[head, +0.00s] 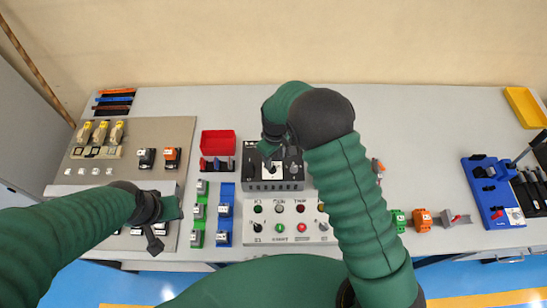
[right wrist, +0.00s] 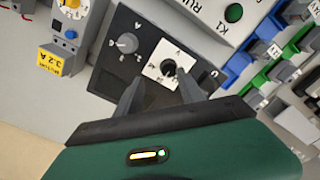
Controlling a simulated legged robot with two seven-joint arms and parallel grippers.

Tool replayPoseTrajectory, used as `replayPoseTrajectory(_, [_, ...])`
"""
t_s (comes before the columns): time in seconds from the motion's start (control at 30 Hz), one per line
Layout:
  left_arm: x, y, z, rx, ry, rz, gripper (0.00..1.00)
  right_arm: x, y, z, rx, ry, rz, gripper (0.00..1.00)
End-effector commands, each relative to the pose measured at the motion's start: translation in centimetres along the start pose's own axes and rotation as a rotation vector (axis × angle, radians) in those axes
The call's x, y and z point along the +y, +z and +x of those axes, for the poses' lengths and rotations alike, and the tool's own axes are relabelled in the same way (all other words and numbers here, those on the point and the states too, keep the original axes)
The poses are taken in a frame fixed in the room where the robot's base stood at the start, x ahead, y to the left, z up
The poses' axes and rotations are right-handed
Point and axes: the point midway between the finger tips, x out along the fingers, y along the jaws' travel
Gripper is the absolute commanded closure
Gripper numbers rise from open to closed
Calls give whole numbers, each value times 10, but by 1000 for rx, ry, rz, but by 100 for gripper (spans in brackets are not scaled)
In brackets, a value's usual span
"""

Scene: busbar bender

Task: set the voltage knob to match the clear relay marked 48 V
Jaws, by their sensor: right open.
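A dark control unit (head: 259,184) stands at the middle of the table. In the right wrist view, its face (right wrist: 104,72) carries a grey knob (right wrist: 127,43) and a black knob (right wrist: 168,67) on a white plate, with printed marks too small to read surely. My right gripper (right wrist: 160,77) is open, its fingers pointing at the white plate, one to either side of the black knob; contact cannot be told. In the head view my right gripper (head: 271,160) is over the unit. My left gripper (head: 155,236) is over the left board, its jaw gap unclear. I cannot make out a relay marked 48 V.
A grey button panel (head: 267,228) lies in front of the unit. Green (head: 197,225) and blue (head: 225,222) racks with modules stand to its left, with a red bin (head: 218,142) behind.

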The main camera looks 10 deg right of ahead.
Motion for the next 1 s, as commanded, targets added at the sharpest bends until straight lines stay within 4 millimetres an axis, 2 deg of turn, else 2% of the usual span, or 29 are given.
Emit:
replayPoseTrajectory(0.03, [0,-2,-7,0,0,0,64,-1,-2,-10,3,2,-2,55])
replayPoseTrajectory(0.2, [0,-4,-19,0,0,0,64,-3,-3,-28,8,5,-4,55])
replayPoseTrajectory(1.0, [0,-16,-68,0,0,0,64,-2,-6,-96,12,4,-4,55])
